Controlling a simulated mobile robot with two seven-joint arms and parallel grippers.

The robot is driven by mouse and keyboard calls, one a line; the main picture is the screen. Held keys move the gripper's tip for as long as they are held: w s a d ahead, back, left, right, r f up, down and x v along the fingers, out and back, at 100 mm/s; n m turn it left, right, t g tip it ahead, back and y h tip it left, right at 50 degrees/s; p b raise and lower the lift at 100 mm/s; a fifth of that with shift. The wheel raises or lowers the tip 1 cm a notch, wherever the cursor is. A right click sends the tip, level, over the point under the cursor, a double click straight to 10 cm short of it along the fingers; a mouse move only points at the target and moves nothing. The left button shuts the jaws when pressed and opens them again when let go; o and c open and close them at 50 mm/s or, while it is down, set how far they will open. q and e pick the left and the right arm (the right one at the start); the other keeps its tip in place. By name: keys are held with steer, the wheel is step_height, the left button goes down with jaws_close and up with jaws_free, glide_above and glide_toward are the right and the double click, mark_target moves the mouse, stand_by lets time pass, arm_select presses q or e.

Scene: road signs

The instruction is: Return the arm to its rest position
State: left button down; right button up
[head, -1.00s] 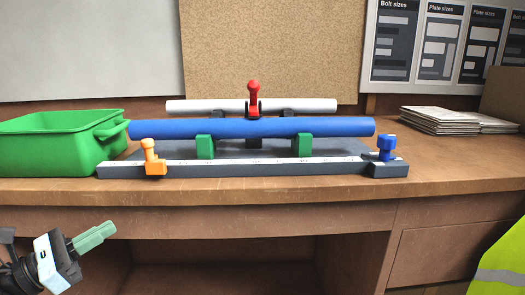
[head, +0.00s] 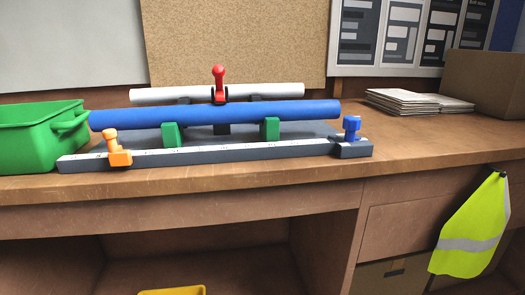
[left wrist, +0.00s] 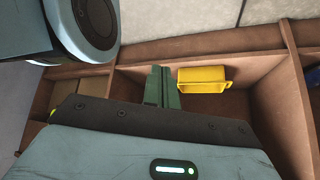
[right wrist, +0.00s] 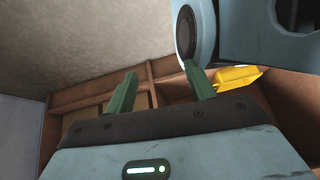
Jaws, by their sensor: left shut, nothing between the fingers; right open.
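Neither gripper shows in the head view now. In the left wrist view my left gripper (left wrist: 162,88) has its green fingers together with nothing between them. In the right wrist view my right gripper (right wrist: 160,90) has its green fingers spread wide and empty. Both wrist views look toward the shelf space under the bench, and neither gripper touches anything there. Parts of my own body show at the top of both wrist views.
The bench (head: 440,150) carries a green bin (head: 40,140), a blue pipe (head: 215,114) on green supports, a white pipe (head: 285,90) behind, and papers (head: 415,101). A yellow bin (left wrist: 204,79) sits below. A yellow vest (head: 470,230) hangs at the right front.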

arm_select(q)
steer(key=s+d+n+g, duration=0.1)
steer(key=s+d+n, duration=0.1)
steer(key=s, duration=0.2)
steer(key=w+r+t+p, duration=0.1)
steer(key=w+r+p, duration=0.2)
steer(key=r+p, duration=0.8)
steer(key=w+r+t+p, duration=0.1)
steer(key=w+r+p, duration=0.2)
steer(key=r+p, duration=0.7)
steer(key=shift+w+a+r+t+p, duration=0.15)
steer(key=shift+w+r+t+p, duration=0.15)
steer(key=shift+p, duration=0.4)
arm_select(e)
steer(key=w+r+t, duration=0.1)
steer(key=w+r, duration=0.1)
steer(key=r, duration=0.9)
steer(key=w+r+t, duration=0.1)
steer(key=w+r, duration=0.2)
steer(key=r, duration=0.8)
steer(key=shift+w+t, duration=0.3)
arm_select(q)
steer(key=shift+s, duration=0.1)
arm_select(e)
steer(key=shift+s, duration=0.1)
steer(key=shift+d, duration=0.1)
steer(key=shift+w, duration=0.2)
